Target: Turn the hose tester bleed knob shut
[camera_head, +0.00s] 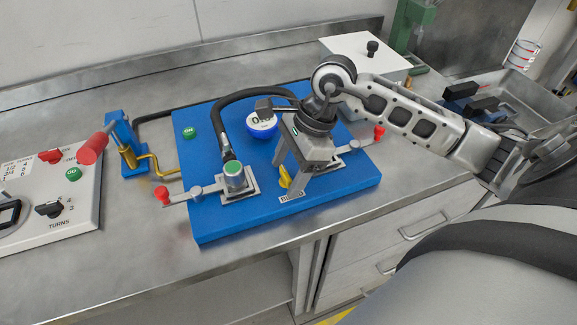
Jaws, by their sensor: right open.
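The hose tester is a blue plate (225,222) on the steel bench, with a black hose (222,118) arching over it. A small yellow knob (284,182) shows near the plate's front edge, just behind a small white label (291,197) whose text is too small to read surely. My right gripper (288,177) comes in from the right and points down over the knob. Its jaws are open, with the fingers around or just above the knob. I cannot tell whether they touch it. The gripper hides part of the knob and the plate behind. My left gripper is not in view.
A round blue-rimmed gauge (261,122) stands behind the gripper. A green-topped fitting (234,176) and red-tipped levers (162,194) flank it. A white panel with red and black knobs (48,209) lies at left, near a red-handled pump (125,150). A white box (362,55) stands behind.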

